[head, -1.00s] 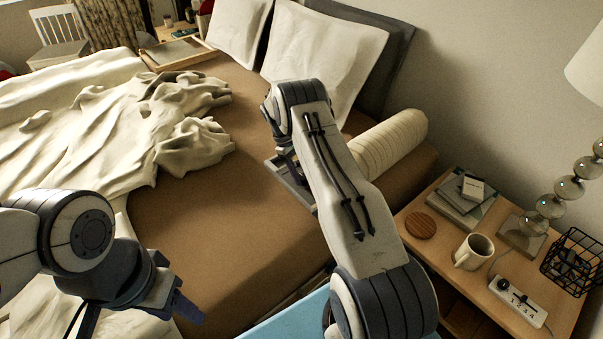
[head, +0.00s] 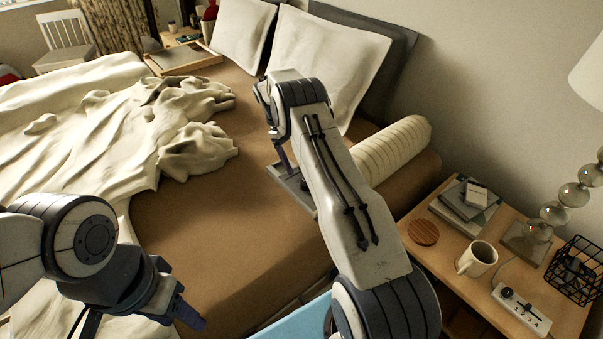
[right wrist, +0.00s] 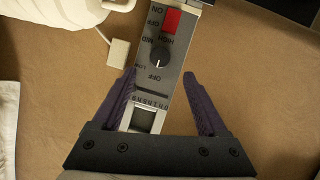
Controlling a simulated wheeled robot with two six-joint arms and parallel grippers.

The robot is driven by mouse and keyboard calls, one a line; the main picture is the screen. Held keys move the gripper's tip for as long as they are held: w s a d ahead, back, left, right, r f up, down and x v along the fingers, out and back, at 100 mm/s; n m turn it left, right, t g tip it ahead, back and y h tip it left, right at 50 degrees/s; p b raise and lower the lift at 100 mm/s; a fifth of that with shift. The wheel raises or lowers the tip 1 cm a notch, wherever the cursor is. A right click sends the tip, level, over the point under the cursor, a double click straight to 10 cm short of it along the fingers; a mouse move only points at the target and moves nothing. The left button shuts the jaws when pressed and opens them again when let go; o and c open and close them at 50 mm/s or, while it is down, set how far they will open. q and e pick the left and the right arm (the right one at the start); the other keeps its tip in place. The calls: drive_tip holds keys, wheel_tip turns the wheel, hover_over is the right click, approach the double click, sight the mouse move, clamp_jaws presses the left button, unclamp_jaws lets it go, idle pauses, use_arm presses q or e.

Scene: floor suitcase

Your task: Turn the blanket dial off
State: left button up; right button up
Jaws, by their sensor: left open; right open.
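A grey control panel (right wrist: 178,50) lies on the brown bed, in the upper middle of the right wrist view. I cannot surely read where the dial points. In the head view the panel (head: 288,183) is partly hidden by my right arm. My right gripper (right wrist: 165,75) is open, its purple fingers over the panel's two sides, below the dial in the picture. My left gripper (head: 190,308) is open and empty at the lower left, away from the panel.
A nightstand (head: 455,250) at the right holds a mug (head: 477,258), a white numbered controller (head: 522,308), books, a wire basket (head: 575,268) and a lamp. A cream bolster (head: 395,150) lies beyond my right arm. A rumpled blanket (head: 100,140) covers the bed's left side.

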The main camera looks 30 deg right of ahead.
drive_tip(key=shift+v, duration=1.65)
drive_tip(key=s+a+r+n+t+p, duration=0.1)
drive_tip(key=s+a+r+p, duration=0.25)
drive_tip(key=a+r, duration=0.65)
drive_tip(key=s+a+r+n+t+p, duration=0.15)
drive_tip(key=s+a+r, duration=0.35)
drive_tip(key=a+r, duration=0.5)
drive_tip(key=s+a+r+t+y+p, duration=0.15)
drive_tip(key=s+a+r+p, duration=0.3)
drive_tip(key=s+a, duration=0.65)
drive_tip(key=s+d+y+p, duration=0.1)
drive_tip(key=s+d+p, duration=0.1)
drive_tip(key=s, duration=1.5)
drive_tip(key=shift+s+r+n+y, duration=0.35)
drive_tip(key=shift+s+r, duration=0.05)
drive_tip(key=shift+r, duration=0.1)
